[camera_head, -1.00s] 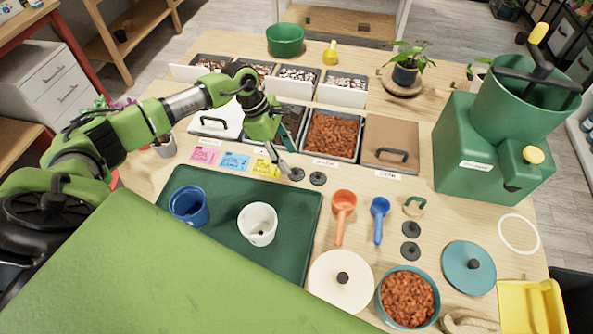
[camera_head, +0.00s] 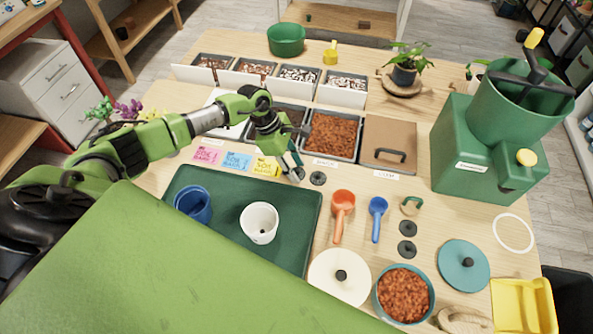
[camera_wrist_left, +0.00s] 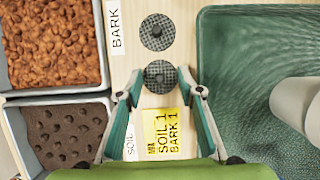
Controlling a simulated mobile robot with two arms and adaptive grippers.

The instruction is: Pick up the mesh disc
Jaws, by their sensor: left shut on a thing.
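My left gripper (camera_head: 295,171) is low over the table behind the green tray (camera_head: 312,215). In the left wrist view its fingers (camera_wrist_left: 160,88) are shut on a dark round mesh disc (camera_wrist_left: 160,74), one fingertip at each side. In the head view the fingers largely cover this disc. A second mesh disc (camera_head: 318,178) lies just to the right, and it also shows above the held one in the left wrist view (camera_wrist_left: 157,32). Two more dark discs (camera_head: 408,228) (camera_head: 407,249) lie farther right. My right gripper is not in view.
The tray holds a blue pot (camera_head: 193,204) and a white pot (camera_head: 259,223). Bins, including one of bark (camera_head: 333,134), stand behind the discs. Colored cards (camera_head: 236,161) lie left of the gripper. An orange scoop (camera_head: 342,212) and a blue scoop (camera_head: 376,215) lie to the right.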

